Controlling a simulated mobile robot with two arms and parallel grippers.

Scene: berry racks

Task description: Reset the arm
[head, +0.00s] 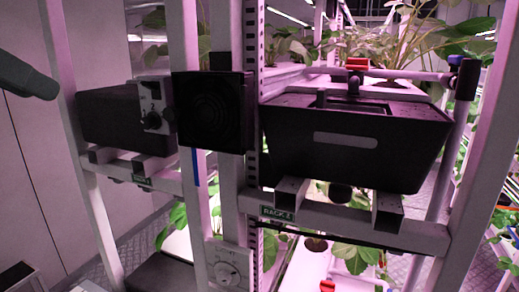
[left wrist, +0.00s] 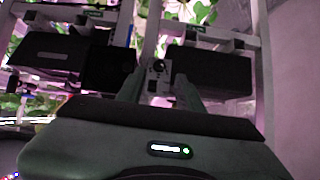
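The end of my left arm (head: 28,77) is a dark rounded shape at the left edge of the head view, apart from the racks. In the left wrist view my left gripper (left wrist: 160,96) has its two pale fingers spread, with an empty gap between them. A small control panel with a knob shows beyond the gap. The gripper touches nothing that I can see. My right gripper is in neither view.
A black bin (head: 352,170) sits on the right rack beam, with plants above and behind it. A dark box (head: 105,118) and a knob panel (head: 153,106) stand at left, beside a black fan-like unit (head: 213,108). Upright posts (head: 185,60) fill the middle. A pale wall (head: 25,150) is at left.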

